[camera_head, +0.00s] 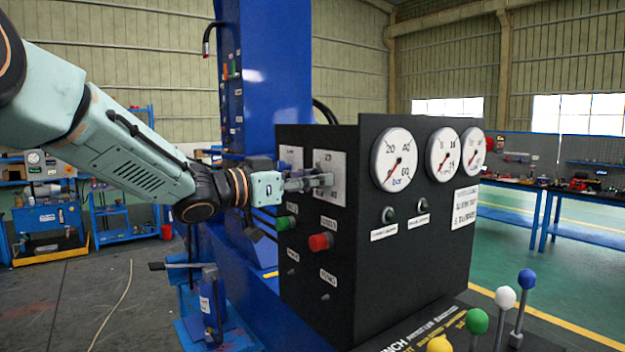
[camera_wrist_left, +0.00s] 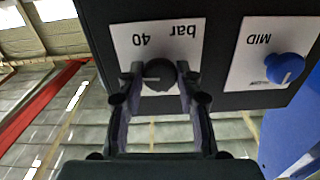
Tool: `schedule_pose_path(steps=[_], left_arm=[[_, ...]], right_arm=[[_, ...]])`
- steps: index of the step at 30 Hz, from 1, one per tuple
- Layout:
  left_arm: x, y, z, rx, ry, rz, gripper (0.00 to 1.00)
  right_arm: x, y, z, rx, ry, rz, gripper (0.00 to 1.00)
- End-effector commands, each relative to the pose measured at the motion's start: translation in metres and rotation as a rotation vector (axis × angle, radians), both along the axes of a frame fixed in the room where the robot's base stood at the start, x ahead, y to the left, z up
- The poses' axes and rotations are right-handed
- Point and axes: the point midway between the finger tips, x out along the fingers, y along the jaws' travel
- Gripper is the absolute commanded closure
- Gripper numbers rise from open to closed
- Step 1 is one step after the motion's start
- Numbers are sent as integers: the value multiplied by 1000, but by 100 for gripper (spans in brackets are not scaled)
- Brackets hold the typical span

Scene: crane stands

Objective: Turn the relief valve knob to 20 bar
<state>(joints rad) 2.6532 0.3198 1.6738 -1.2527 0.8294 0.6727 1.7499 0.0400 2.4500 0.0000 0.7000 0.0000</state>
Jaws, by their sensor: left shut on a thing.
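My left gripper (camera_head: 322,181) reaches in from the left to the side face of the black control box. Its fingers are closed on the dark round relief valve knob (camera_wrist_left: 159,75), one finger on each side. The knob has a light pointer line. It sits on a white scale plate (camera_head: 334,161) with "20" and "40" legible in the head view; the wrist view, upside down, shows "bar" and "40" on the plate (camera_wrist_left: 183,31). The fingers hide most of the knob in the head view. I cannot tell exactly which value the pointer faces. My right gripper is not in view.
A blue knob (camera_wrist_left: 284,68) marked "MID" sits beside the scale plate. Below are a green button (camera_head: 286,223) and a red button (camera_head: 320,242). The box front carries three gauges, including a large bar gauge (camera_head: 393,160). Ball-topped levers (camera_head: 505,298) stand at the lower right.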

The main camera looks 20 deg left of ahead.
Motion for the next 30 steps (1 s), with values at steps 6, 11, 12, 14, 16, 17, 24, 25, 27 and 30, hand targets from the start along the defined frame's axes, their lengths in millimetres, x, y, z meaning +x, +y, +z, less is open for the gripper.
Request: schedule_pose_path(steps=[6, 11, 12, 14, 16, 17, 24, 25, 27, 30], left_arm=[[-1, -1, -6, -36, 43, -1, 97], [-1, -1, -7, -46, 51, -1, 97], [-1, -1, -7, -46, 51, -1, 97], [-1, -1, -7, -46, 53, -1, 97], [-1, -1, -7, -46, 52, -1, 97], [-1, -1, -7, -46, 52, -1, 97], [-1, -1, -6, -45, 51, -1, 56], [-1, -1, -6, -45, 49, -2, 53], [-1, -1, -4, -46, 47, -2, 48], [0, -1, -3, -47, 44, -1, 42]], right_arm=[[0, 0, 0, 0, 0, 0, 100], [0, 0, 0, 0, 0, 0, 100], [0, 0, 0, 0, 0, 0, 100], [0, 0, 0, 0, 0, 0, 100], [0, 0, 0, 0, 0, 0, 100], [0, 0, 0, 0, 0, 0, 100], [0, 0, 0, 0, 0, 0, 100], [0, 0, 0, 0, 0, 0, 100], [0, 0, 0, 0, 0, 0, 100], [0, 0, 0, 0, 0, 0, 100]])
